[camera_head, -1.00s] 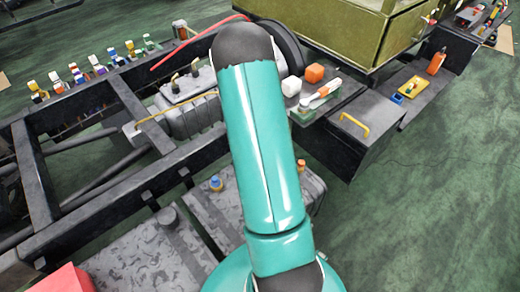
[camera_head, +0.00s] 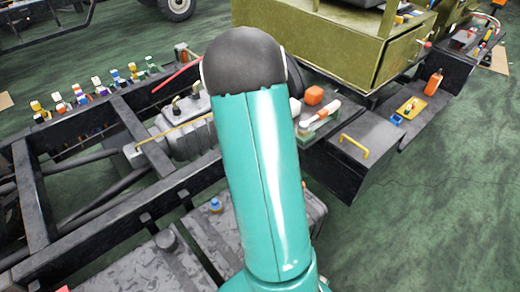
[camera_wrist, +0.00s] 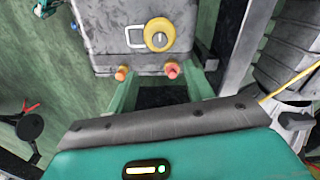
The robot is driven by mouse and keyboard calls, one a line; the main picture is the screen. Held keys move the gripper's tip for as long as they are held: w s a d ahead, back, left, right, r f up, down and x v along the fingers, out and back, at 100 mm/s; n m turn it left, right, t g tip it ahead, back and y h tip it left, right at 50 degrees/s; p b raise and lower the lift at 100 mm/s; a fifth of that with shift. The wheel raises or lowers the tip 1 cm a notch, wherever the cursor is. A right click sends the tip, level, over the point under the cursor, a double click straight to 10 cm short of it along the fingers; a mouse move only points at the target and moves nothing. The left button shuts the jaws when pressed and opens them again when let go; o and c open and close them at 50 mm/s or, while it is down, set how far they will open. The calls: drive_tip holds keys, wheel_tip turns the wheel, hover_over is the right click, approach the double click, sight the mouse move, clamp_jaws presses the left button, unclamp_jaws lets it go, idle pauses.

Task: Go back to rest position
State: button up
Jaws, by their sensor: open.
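My teal arm (camera_head: 262,180) rises through the middle of the head view, with a dark rounded joint (camera_head: 243,60) at its top. My gripper is hidden in that view. In the wrist view, the teal hand and its dark bolted bar cross the bottom. My gripper (camera_wrist: 161,88) is open, with nothing seen between its fingers. A grey box (camera_wrist: 150,42) with a yellow round cap (camera_wrist: 158,35) lies beyond it.
A black chassis frame (camera_head: 140,190) spans the left and centre. An olive cabin body (camera_head: 350,45) stands behind. Coloured small parts (camera_head: 100,86) line the frame's far left. A black step box (camera_head: 355,150) with a yellow handle is right. Green floor (camera_head: 450,200) is clear at right.

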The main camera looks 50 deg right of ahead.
idle(0.4)
drive_tip(key=a+r+n+t, duration=0.3)
drive_tip(key=a+r+n, duration=0.5)
drive_tip(key=a+r, duration=0.95)
drive_tip(key=s+a+r+n+t, duration=0.1)
drive_tip(key=s+a+n, duration=0.3)
drive_tip(key=a, duration=0.4)
drive_tip(key=s+a+r+n+t, duration=0.1)
drive_tip(key=s+a+r+n, duration=0.3)
drive_tip(key=s+a, duration=0.3)
drive_tip(key=shift+a+r+n+t, duration=0.3)
drive_tip(key=shift+a+n, duration=0.1)
drive_tip(key=shift+a, duration=0.3)
drive_tip(key=shift+s, duration=0.1)
